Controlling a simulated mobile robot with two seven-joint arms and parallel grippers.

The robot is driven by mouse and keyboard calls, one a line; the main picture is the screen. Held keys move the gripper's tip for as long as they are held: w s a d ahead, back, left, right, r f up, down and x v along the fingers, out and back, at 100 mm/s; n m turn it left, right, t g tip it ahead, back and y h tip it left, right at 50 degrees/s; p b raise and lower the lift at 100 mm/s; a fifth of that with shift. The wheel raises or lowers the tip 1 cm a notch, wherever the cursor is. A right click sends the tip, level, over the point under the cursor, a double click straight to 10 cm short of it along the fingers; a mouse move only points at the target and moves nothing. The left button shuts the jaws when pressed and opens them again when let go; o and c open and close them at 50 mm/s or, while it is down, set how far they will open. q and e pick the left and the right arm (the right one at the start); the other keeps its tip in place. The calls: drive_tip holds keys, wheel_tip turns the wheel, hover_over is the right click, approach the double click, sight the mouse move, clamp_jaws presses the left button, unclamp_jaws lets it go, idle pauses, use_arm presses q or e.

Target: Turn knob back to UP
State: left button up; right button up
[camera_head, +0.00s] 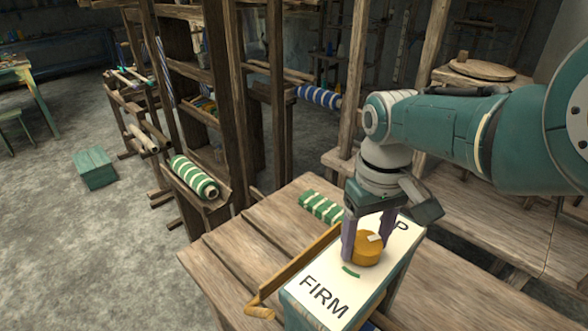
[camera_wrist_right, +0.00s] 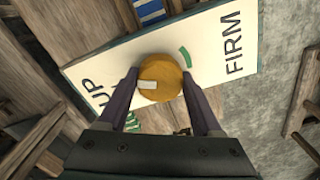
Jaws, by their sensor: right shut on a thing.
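The round yellow-orange knob (camera_head: 365,250) sits on a white-topped panel (camera_head: 322,272) with teal sides; it also shows in the right wrist view (camera_wrist_right: 162,91). The panel reads FIRM at its near end and UP at its far end, with the U hidden in the head view. The knob's white mark (camera_wrist_right: 147,84) lies on the side toward UP. A green arc (camera_wrist_right: 185,57) lies on the panel toward FIRM. My right gripper (camera_head: 366,243) points down from above, its two purple-grey fingers shut on opposite sides of the knob. My left gripper is not in view.
The panel stands on a wooden bench (camera_head: 235,262). A wooden bar (camera_head: 295,268) runs along the panel's left side. A green-striped roll (camera_head: 321,206) lies behind it. Loom posts (camera_head: 277,90) rise at the back. A teal box (camera_head: 95,168) sits on the open floor at left.

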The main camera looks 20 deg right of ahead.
sight(366, 240)
drive_tip(key=n, duration=0.4)
drive_tip(key=shift+n, duration=0.7)
drive_tip(key=o, duration=1.4)
drive_tip(key=shift+c, duration=0.2)
wheel_tip(366, 240, up, 8)
drive_tip(key=p, duration=0.6)
drive_tip(key=shift+r, duration=1)
